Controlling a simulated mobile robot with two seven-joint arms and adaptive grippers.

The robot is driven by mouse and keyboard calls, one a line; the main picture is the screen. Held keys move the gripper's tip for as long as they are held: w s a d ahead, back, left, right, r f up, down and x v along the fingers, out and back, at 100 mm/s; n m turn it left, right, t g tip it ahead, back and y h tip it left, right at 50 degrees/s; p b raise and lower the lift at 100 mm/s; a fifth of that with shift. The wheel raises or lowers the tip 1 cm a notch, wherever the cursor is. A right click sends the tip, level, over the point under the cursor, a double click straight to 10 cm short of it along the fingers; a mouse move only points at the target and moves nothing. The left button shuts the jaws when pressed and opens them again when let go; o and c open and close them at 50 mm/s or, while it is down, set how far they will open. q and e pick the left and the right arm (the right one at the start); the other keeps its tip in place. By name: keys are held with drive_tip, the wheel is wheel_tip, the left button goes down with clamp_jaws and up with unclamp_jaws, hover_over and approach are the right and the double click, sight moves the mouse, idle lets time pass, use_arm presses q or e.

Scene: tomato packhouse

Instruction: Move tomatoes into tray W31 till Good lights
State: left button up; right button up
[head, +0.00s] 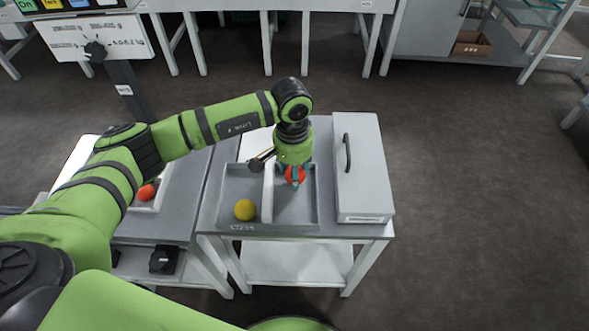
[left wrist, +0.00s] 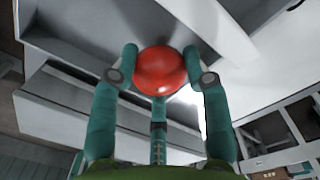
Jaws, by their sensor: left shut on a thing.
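My left gripper (head: 294,172) is shut on a red tomato (left wrist: 161,72), with its teal fingers around the tomato's sides. It points down over the right compartment of a grey two-part tray (head: 296,226) on a small table. I cannot tell whether the tomato touches the tray floor. A yellow tomato (head: 245,210) lies in the tray's left compartment, near the front. The small marking on the tray's front edge is too blurred to read. Another red tomato (head: 146,193) is at the left, in a pale tray partly hidden by my left arm. My right gripper is not in view.
A grey box with a black handle (head: 362,180) stands right of the tray on the same table (head: 382,230). A panel with a black knob (head: 95,50) stands at the upper left. A bench is at the back. The floor to the right is clear.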

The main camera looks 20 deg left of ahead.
use_arm(q)
drive_tip(key=shift+f+b, duration=0.1)
drive_tip(key=shift+b, duration=0.35)
idle(0.6)
drive_tip(key=o, duration=0.9)
drive_tip(key=c, duration=0.3)
drive_tip(key=shift+c, duration=0.2)
drive_tip(key=shift+r+p, duration=1.5)
drive_tip(key=shift+r, duration=2)
